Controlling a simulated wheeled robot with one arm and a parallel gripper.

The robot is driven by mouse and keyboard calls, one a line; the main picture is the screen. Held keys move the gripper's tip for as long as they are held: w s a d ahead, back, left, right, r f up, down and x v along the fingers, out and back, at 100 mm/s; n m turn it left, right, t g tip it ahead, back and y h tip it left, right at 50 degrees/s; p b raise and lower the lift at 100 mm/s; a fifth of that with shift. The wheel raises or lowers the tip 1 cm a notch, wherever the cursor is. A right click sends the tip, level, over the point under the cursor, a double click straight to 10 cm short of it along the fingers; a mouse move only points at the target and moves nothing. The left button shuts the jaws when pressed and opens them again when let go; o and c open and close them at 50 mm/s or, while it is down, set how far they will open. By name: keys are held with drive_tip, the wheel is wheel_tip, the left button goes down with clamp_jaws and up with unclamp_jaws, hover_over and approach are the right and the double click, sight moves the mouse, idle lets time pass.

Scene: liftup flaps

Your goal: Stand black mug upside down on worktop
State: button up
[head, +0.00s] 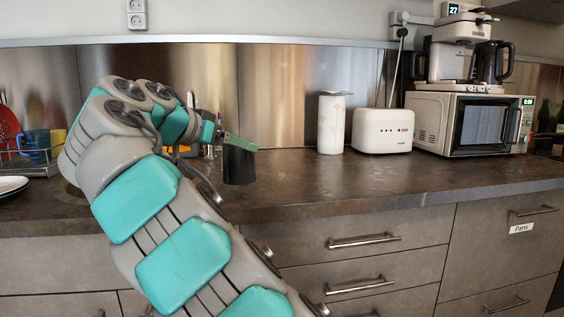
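The black mug (239,166) is at the left-centre of the worktop (330,184). Its sides look about vertical. Its handle does not show, and I cannot tell which end is up. I also cannot tell whether its lower end touches the worktop or is just above it. My gripper (238,142) is at the mug's top, with a green finger across the upper edge. My arm hides part of the gripper, so whether it grips the mug is unclear.
A dish rack (40,160) with coloured dishes and a white plate (12,185) are at the left. A white patterned canister (331,123), a toaster (383,131) and a microwave (470,124) with a coffee machine (459,50) on top stand at the right. The front centre worktop is clear.

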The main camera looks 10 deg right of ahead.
drive_tip(key=shift+s+d+r+p+x, duration=0.1)
drive_tip(key=shift+d+r+p+x, duration=0.2)
drive_tip(key=shift+x, duration=2.35)
drive_tip(key=shift+s+d+r+p+x, duration=0.1)
drive_tip(key=shift+p+x, duration=0.3)
drive_tip(key=shift+x, duration=2.3)
drive_tip(key=shift+s+d+r+p+x, duration=0.1)
drive_tip(key=shift+d+r+p+x, duration=0.2)
drive_tip(key=shift+x, duration=2.35)
drive_tip(key=shift+a+f, duration=0.1)
drive_tip(key=shift+f, duration=0.1)
drive_tip(key=shift+f, duration=0.15)
drive_tip(key=o, duration=1.4)
drive_tip(key=shift+o, duration=0.2)
drive_tip(key=shift+r, duration=0.25)
drive_tip(key=b+v, duration=0.1)
drive_tip(key=v, duration=1.1)
